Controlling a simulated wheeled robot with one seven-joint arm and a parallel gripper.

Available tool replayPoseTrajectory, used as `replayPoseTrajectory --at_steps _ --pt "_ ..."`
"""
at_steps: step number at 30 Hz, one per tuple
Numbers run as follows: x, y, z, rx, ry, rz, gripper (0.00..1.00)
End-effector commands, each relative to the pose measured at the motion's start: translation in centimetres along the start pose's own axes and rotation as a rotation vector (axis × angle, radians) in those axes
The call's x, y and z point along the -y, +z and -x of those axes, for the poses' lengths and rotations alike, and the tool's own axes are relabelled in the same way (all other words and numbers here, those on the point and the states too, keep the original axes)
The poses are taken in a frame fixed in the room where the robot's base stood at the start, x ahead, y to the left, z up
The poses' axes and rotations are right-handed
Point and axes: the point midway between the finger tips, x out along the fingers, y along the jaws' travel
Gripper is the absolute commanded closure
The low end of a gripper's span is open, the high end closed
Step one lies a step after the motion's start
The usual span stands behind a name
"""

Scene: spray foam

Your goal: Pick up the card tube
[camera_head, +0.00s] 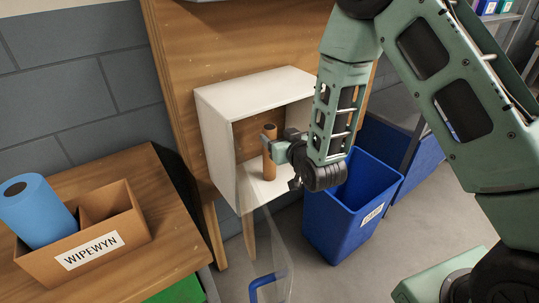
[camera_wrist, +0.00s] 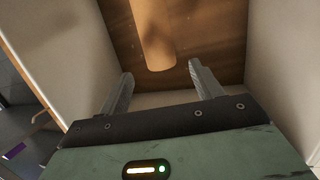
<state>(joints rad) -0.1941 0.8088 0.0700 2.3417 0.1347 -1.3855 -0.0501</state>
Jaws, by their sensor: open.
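The card tube (camera_head: 269,154) is a brown cylinder standing upright in the white box (camera_head: 213,134), seen through its open front. In the wrist view the card tube (camera_wrist: 152,35) lies ahead of and between my two fingertips, at the top of the picture. My gripper (camera_head: 272,146) reaches into the box from the right, at about the tube's upper half. In the wrist view my gripper (camera_wrist: 159,78) is open, with the fingers wide apart on either side of the tube. I cannot tell if a finger touches it. The tube's far end is cut off in the wrist view.
The box's side walls stand close on both sides of my gripper. A clear door with a blue handle (camera_head: 262,283) hangs below the box. A blue bin (camera_head: 341,210) stands below right. A carton (camera_head: 82,243) with a blue roll (camera_head: 37,211) is on the left table.

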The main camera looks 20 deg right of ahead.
Motion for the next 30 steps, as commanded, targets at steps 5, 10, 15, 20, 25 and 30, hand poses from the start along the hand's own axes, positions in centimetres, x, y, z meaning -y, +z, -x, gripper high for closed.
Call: replayPoseTrajectory --at_steps 5,10,15,20,25,30 --pt "0.0 0.0 -2.3 0.000 0.000 0.000 0.35" --pt "0.0 -0.1 -3.3 0.000 0.000 0.000 0.35" --pt "0.1 -0.4 -5.7 0.000 0.000 0.000 0.35" --pt "0.1 -0.3 -7.5 0.000 0.000 0.000 0.35" --pt "0.1 -0.2 -8.0 0.001 0.000 0.000 0.35" --pt "0.1 -0.2 -7.9 0.000 0.000 0.000 0.49"
